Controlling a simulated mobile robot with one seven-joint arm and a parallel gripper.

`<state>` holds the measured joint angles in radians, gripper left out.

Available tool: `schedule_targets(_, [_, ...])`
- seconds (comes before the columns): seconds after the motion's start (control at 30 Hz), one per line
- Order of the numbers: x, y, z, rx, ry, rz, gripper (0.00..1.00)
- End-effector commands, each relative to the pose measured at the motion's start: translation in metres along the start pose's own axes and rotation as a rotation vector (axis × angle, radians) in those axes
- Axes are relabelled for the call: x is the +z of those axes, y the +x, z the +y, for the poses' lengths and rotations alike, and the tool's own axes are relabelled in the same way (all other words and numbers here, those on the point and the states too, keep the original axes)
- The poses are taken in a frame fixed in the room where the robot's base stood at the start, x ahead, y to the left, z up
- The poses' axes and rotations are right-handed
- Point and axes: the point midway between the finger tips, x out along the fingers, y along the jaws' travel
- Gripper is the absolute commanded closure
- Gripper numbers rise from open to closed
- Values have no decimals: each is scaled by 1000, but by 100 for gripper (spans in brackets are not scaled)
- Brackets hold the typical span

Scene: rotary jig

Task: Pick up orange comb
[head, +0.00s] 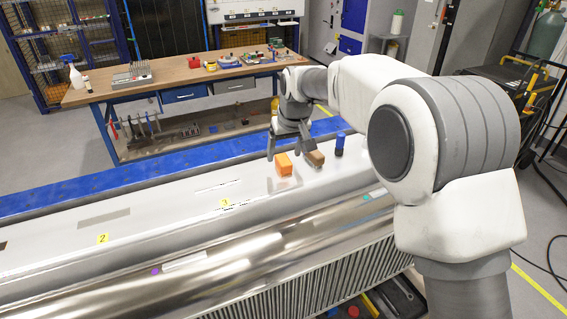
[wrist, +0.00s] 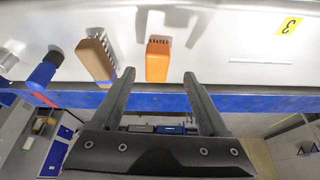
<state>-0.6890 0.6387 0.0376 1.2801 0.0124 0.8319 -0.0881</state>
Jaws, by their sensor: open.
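The orange comb (head: 284,165) lies on the white top of the long machine, left of a brown-handled brush (head: 316,158). In the wrist view the orange comb (wrist: 158,58) is upper centre, with dark slots at its far end. My gripper (head: 290,150) is open, just behind the comb in the head view. In the wrist view my gripper's fingertips (wrist: 159,74) appear one on each side of the comb's near end, apart from it. Nothing is between the jaws in a grip. I cannot tell the height of the fingertips above the surface.
The brown brush (wrist: 97,60) is close to the left finger in the wrist view. A blue and black cylinder (head: 340,144) stands beyond it. A yellow "3" label (head: 225,203) and bare white surface lie left of the comb. A workbench (head: 180,78) stands behind.

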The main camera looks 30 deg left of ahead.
Motion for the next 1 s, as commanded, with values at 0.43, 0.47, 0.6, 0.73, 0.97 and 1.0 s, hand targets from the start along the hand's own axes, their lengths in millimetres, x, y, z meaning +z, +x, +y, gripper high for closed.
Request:
schedule_targets(0.43, [-6,48,4,1,-2,0,22])
schedule_targets(0.47, [-6,49,5,1,-1,1,22])
schedule_targets(0.6, [-6,52,5,1,-1,2,22])
schedule_targets(0.73, [-6,52,5,1,-1,2,24])
schedule_targets(0.97, [-6,51,5,1,-1,1,66])
schedule_targets(1.0, [-6,51,5,1,-1,1,73])
